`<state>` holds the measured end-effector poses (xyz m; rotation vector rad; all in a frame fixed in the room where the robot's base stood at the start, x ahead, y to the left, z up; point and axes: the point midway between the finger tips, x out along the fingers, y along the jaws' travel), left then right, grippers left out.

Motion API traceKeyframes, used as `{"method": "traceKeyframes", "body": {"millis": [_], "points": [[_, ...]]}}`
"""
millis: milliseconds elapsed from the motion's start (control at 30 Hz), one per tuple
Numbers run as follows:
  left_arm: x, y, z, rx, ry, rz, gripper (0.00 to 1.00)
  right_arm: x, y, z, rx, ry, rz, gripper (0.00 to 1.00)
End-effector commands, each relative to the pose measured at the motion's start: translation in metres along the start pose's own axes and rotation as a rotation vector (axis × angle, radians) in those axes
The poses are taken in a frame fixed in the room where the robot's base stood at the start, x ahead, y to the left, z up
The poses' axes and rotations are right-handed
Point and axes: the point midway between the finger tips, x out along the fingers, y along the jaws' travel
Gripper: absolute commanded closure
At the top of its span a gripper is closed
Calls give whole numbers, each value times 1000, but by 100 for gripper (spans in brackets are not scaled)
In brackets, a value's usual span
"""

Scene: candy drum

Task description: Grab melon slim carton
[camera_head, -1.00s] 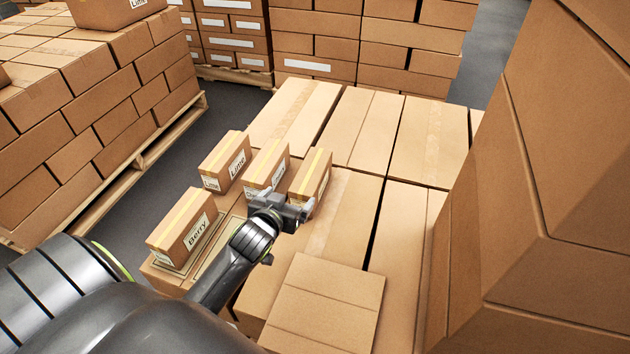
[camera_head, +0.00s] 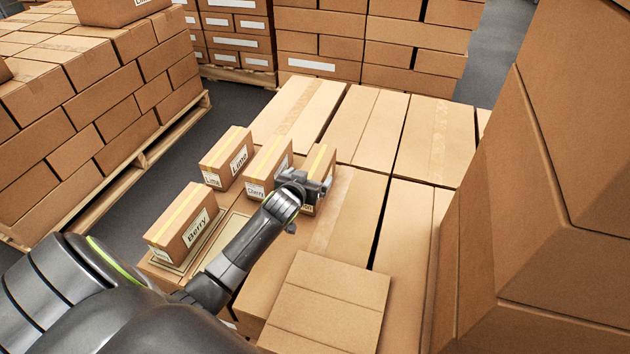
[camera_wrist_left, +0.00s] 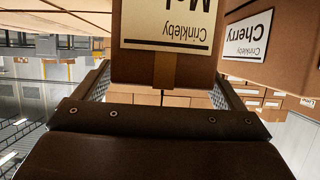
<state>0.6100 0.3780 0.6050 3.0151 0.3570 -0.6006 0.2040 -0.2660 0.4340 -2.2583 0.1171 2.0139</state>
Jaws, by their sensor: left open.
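The melon carton (camera_head: 318,166) is a slim brown box with a yellow tape strip, at the right end of the small cartons. In the left wrist view the carton (camera_wrist_left: 168,62) has a white label, upside down, reading "Crinkleby" and a cut-off "Mel". My left gripper (camera_head: 318,186) is at its near side. In the wrist view the gripper (camera_wrist_left: 165,88) is open, with a finger on each side of the carton's end. I cannot tell whether the fingers touch it. My right gripper is not in view.
The Cherry carton (camera_head: 268,165) stands close to the left of the melon carton. The Lime carton (camera_head: 227,158) and Berry carton (camera_head: 183,224) stand further left. Large boxes (camera_head: 350,215) lie around them. A tall box stack (camera_head: 560,200) rises at the right.

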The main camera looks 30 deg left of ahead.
Motion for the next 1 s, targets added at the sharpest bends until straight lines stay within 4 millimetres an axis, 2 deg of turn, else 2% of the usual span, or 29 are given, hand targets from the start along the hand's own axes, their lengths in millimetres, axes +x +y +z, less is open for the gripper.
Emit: {"method": "traceKeyframes", "body": {"millis": [133, 433, 867, 900, 1000], "points": [[14, 0, 0, 1, 1, 1, 9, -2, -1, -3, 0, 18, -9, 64], [16, 0, 0, 1, 0, 1, 10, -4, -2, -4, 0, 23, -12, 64], [16, 0, 0, 1, 0, 1, 67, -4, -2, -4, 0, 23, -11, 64], [16, 0, -2, 1, 4, 2, 70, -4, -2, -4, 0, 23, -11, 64], [16, 0, -2, 1, 4, 2, 70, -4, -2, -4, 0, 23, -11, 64]]}}
